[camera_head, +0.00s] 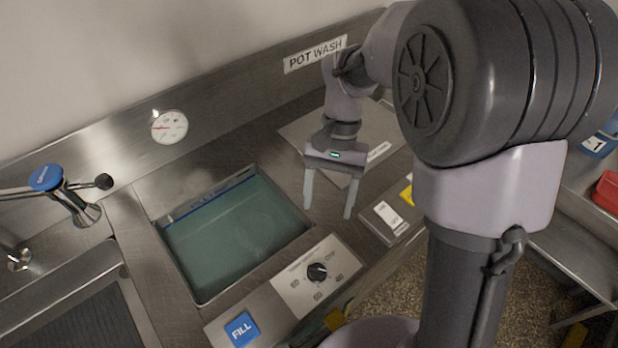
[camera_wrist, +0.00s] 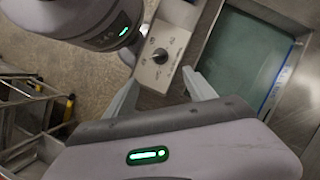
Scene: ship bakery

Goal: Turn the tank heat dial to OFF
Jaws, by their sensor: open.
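The tank heat dial (camera_head: 317,271) is a round black knob on a pale plate on the front ledge of the wash tank. Small markings ring it; one at its upper right seems to read OFF. A small white mark shows on the knob's right side, but I cannot tell exactly which setting it points to. The dial also shows in the wrist view (camera_wrist: 160,56), just beyond the fingertips. My gripper (camera_head: 328,211) is open and empty, fingers pointing down, above the counter right of the tank. It is apart from the dial, behind and above it.
The water-filled tank (camera_head: 195,297) lies left of the dial. A blue FILL button (camera_head: 241,328) is at its lower left. A white switch (camera_head: 389,217) sits to the right. A blue-topped tap (camera_head: 46,178) and a gauge (camera_head: 169,127) are farther left.

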